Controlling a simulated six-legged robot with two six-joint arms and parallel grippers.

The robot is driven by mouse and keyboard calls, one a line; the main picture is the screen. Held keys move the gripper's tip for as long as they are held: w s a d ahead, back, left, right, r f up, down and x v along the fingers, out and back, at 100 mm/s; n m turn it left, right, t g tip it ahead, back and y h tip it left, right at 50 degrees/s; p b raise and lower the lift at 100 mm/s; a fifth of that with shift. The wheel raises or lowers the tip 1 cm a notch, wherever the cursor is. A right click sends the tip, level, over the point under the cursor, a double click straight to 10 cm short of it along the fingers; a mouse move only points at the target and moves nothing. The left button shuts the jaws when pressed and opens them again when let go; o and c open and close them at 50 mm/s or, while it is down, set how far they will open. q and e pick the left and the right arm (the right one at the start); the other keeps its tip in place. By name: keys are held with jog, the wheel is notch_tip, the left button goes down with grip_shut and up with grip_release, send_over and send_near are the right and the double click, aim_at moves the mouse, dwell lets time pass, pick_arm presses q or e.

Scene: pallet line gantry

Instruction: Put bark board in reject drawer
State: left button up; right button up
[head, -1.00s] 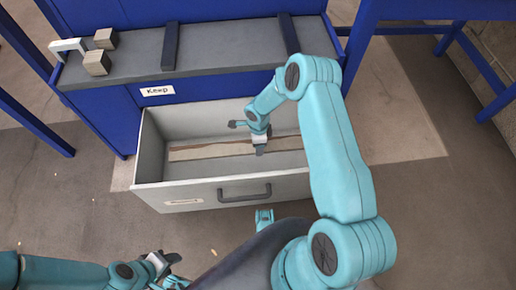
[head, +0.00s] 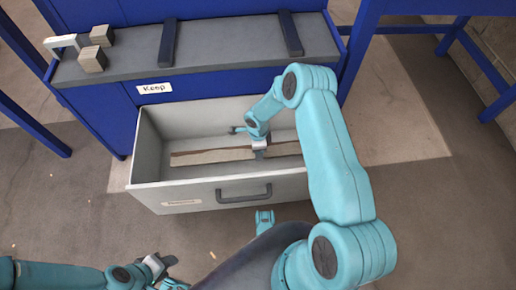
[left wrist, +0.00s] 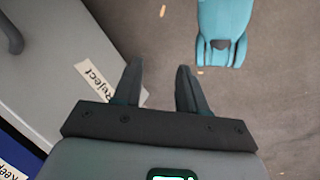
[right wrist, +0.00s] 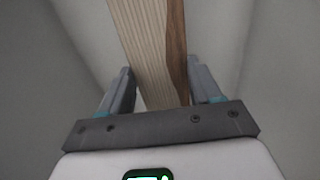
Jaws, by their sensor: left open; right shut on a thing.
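The bark board (head: 215,156) is a long pale plank with a brown bark edge. It lies inside the open reject drawer (head: 222,189), a light grey drawer with a dark handle. My right gripper (head: 259,152) reaches down into the drawer and is shut on the board; the right wrist view shows the board (right wrist: 150,45) between the fingers (right wrist: 160,95). I cannot tell whether the board rests on the drawer floor. My left gripper (head: 163,262) is open and empty, outside the drawer at the lower left. Its fingers (left wrist: 160,85) show apart beside the Reject label (left wrist: 98,82).
Above the drawer is a blue cabinet with a grey top (head: 220,62) and a Keep label (head: 154,88). Two dark bars lie across the top, and small wooden blocks (head: 92,60) sit at its left end. Blue frame legs stand on both sides.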

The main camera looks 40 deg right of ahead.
jog(key=o, duration=1.2)
jog(key=shift+o, duration=0.2)
jog(key=shift+r+p, duration=0.3)
jog(key=shift+p, duration=0.05)
notch_tip(320, 180, up, 13)
jog(key=p, duration=0.4)
jog(key=shift+f+p, duration=0.15)
jog(key=shift+p, duration=0.25)
